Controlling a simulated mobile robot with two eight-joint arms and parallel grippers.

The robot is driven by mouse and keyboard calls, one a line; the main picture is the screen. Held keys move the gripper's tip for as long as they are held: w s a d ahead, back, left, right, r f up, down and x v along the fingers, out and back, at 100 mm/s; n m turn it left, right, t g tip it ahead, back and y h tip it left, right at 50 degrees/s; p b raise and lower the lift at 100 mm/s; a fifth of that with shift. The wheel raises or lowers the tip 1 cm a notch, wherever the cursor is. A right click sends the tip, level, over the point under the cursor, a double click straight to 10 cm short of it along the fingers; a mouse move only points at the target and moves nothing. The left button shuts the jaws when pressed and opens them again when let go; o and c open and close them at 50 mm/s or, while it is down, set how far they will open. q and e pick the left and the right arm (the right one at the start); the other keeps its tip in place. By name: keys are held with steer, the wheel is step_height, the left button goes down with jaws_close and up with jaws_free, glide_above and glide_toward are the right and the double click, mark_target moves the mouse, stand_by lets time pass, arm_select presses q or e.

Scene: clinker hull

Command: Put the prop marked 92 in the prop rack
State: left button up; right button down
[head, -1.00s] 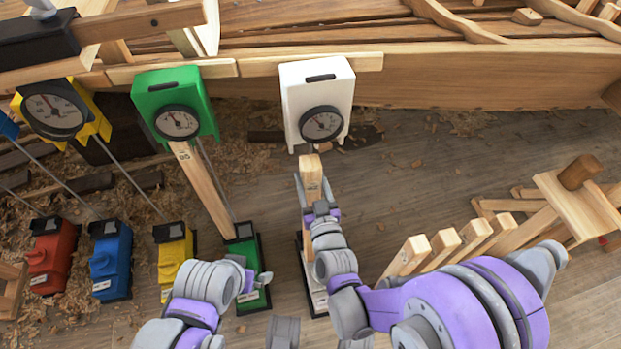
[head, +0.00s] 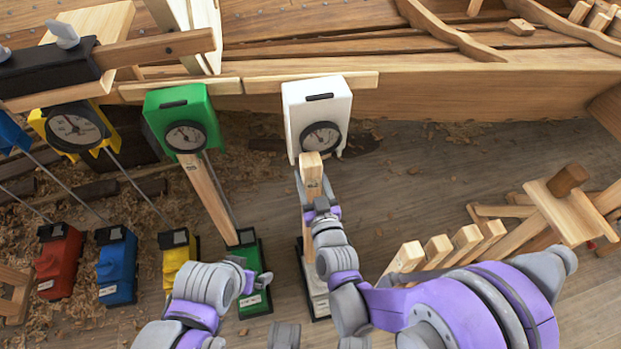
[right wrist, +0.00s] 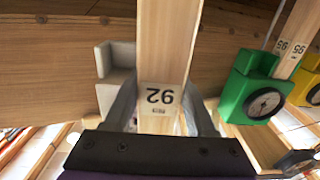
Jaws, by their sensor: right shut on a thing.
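The prop marked 92 is a pale wooden post (head: 312,178), standing about upright before the white gauge box (head: 317,112). Its 92 label (right wrist: 159,98) shows upside down in the right wrist view. My right gripper (head: 320,208) is shut on the post near its upper end; the fingers (right wrist: 157,118) flank it in the wrist view. A pale base (head: 318,298) is below; the arm hides whether the post touches it. A wooden frame at the right, apparently the prop rack (head: 450,246), has several slanted square-ended bars.
A green gauge (head: 183,115) with its own post (head: 208,200) and green base (head: 255,298) stands left. Red (head: 58,268), blue (head: 117,272) and yellow (head: 178,258) bases are farther left. The hull (head: 450,80) crosses the back. Floor between white gauge and rack is fairly clear.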

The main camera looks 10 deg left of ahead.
steer(key=shift+r, duration=0.55)
steer(key=v, duration=1.3)
steer(key=shift+b, duration=0.35)
